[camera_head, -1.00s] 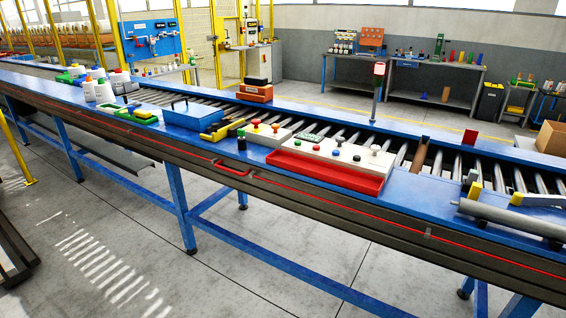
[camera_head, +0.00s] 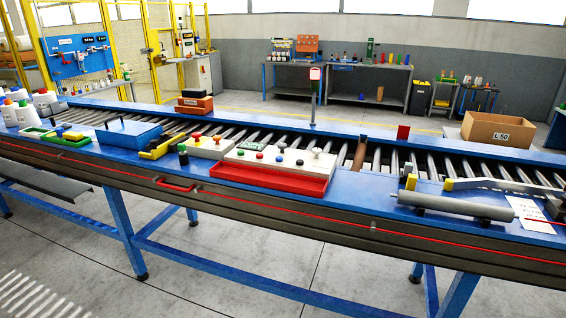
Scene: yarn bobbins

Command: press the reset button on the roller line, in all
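No button is readably labelled as reset. My gripper is not in view.
A blue case (camera_head: 128,135) and bobbins (camera_head: 47,104) stand to the left. A grey roller (camera_head: 455,206) lies at the front right. A cardboard box (camera_head: 497,130) stands behind the line. A post (camera_head: 313,100) rises behind the panel.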

